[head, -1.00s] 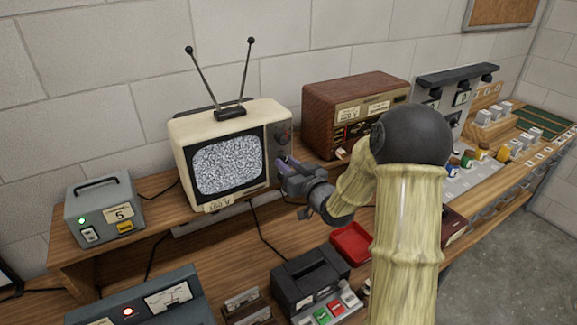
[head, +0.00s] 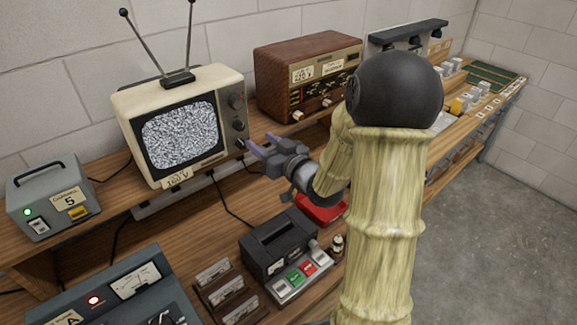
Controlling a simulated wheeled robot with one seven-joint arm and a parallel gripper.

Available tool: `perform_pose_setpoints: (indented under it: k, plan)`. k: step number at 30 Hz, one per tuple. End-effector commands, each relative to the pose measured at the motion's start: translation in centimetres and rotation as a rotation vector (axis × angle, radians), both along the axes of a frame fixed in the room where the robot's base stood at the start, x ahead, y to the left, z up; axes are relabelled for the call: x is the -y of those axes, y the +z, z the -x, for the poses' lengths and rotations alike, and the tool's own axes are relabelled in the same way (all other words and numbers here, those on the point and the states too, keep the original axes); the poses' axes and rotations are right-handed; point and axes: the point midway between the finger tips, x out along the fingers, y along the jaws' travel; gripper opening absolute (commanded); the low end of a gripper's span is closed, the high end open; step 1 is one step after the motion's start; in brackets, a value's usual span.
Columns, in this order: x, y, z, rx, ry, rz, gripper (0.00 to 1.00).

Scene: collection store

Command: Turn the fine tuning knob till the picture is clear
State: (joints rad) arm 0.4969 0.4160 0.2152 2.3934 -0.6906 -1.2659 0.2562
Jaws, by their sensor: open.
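The cream television (head: 182,80) stands on the raised wooden shelf with its two antenna rods up. Its screen (head: 182,133) shows grey-white static with no picture. Its right panel has a dark upper knob (head: 236,101) and a dark knob below it (head: 239,125). Contact with the panel cannot be told.
A grey power unit (head: 55,200) stands left of the television and a brown wooden radio (head: 307,75) right of it.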

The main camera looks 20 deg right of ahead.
Motion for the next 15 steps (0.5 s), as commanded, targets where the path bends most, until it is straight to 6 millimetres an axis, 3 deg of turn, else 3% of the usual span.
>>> perform_pose_setpoints:
  k: [9,15]
  plan:
    - [2.4,-0.3,6.1,0.000,-0.004,0.002,0.46]
    - [2.9,-0.6,7.5,0.004,0.000,0.002,0.46]
